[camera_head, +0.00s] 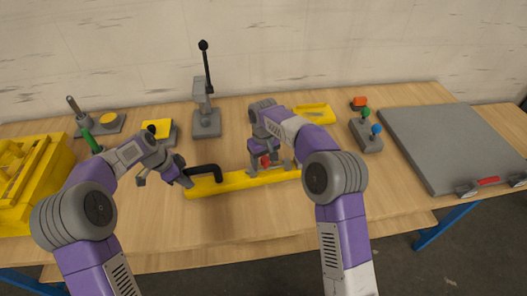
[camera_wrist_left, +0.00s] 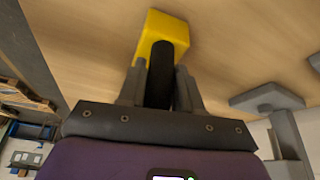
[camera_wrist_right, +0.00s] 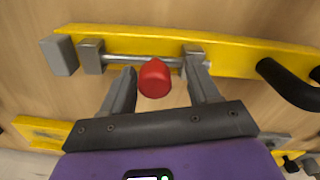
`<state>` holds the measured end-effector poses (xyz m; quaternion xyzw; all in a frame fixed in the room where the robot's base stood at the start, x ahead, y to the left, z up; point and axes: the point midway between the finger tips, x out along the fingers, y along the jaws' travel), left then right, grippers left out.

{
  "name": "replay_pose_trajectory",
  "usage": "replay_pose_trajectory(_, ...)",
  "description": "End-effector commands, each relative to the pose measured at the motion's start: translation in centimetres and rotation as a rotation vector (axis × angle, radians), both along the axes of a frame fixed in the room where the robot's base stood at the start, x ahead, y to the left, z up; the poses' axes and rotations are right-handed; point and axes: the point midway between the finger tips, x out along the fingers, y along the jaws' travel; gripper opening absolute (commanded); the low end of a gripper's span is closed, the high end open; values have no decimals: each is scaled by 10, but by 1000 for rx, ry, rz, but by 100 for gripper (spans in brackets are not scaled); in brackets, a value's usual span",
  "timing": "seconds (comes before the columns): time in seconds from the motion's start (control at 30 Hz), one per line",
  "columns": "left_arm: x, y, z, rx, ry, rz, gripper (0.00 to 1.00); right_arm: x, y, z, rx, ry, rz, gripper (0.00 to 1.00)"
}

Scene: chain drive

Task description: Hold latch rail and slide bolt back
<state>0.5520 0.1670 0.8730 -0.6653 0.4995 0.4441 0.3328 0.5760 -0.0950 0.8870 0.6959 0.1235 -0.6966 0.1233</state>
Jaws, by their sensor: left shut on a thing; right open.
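The yellow latch rail (camera_head: 235,183) lies on the table in front of me, with a black handle (camera_head: 205,170) at its left end. My left gripper (camera_head: 187,181) is shut on the black handle, which stands between its fingers in the left wrist view (camera_wrist_left: 160,82). The grey bolt rod (camera_wrist_right: 140,60) runs through two grey blocks on the rail. Its red knob (camera_wrist_right: 154,78) sits between the open fingers of my right gripper (camera_wrist_right: 160,85), with gaps on both sides. In the head view the red knob (camera_head: 265,160) is partly hidden by my right gripper.
A grey lever press (camera_head: 206,118) stands behind the rail. A yellow crate (camera_head: 30,190) is at the left and a grey panel (camera_head: 455,145) at the right. A joystick box (camera_head: 367,135) and yellow tray (camera_head: 313,113) stand at the back. The table front is clear.

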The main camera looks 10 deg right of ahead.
Motion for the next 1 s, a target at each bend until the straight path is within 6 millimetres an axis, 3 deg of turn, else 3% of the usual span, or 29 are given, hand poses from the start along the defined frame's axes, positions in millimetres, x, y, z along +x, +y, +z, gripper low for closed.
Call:
replay_pose_trajectory(0.5,0,1,1,2,-2,3,0,1,1,99,1,-3,1,60)
replay_pose_trajectory(0.7,1,1,1,2,-2,3,0,0,1,112,2,-2,1,60)
replay_pose_trajectory(1.0,1,2,1,2,-3,3,0,0,1,113,1,-1,1,60)
